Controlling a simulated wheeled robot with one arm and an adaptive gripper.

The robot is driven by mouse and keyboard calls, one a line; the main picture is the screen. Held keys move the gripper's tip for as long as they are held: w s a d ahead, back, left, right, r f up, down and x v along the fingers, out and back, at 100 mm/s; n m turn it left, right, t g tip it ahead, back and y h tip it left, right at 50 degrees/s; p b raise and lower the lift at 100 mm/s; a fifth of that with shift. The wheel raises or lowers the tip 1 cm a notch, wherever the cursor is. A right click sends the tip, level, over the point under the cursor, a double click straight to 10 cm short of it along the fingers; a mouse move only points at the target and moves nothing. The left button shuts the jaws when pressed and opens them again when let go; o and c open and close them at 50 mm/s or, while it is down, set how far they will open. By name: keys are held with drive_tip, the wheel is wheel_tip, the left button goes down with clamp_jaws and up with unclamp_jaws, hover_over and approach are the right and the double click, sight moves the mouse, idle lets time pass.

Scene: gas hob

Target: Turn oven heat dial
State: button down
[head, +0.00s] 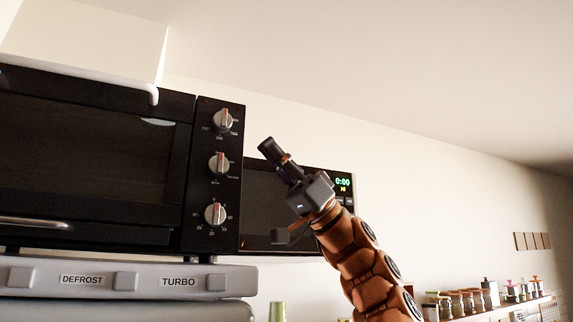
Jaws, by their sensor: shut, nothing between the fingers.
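The black oven (90,160) fills the left of the head view. Its right-hand panel carries three silver dials in a column. The top dial (222,120) has temperature-like numbers around it, the middle dial (219,164) has small unreadable markings, and the bottom dial (215,214) has numbers around it. Each dial's pointer stands near upright. My gripper (266,146) is shut and empty. It is raised to the right of the dial panel, in front of the microwave, with its fingers pointing up and left. It appears apart from all the dials.
A black microwave (262,205) with a green clock display stands right of the oven. The oven sits on a grey appliance (120,281) with DEFROST and TURBO labels. Jars (470,300) line a shelf at lower right.

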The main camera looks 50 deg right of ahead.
sight(227, 121)
drive_tip(key=shift+w+a+r+p, duration=0.15)
drive_tip(key=shift+w+a+r, duration=0.15)
drive_tip(key=shift+a, duration=0.4)
drive_tip(key=shift+w+a+r+p, duration=0.1)
drive_tip(key=shift+w+a+r, duration=0.15)
drive_tip(key=shift+a, duration=0.4)
drive_tip(key=shift+w+a+r+p, duration=0.15)
drive_tip(key=shift+w+a+r, duration=0.15)
drive_tip(key=shift+a, duration=0.4)
drive_tip(key=shift+w+a, duration=0.25)
drive_tip(key=shift+a, duration=0.3)
drive_tip(key=shift+a, duration=0.1)
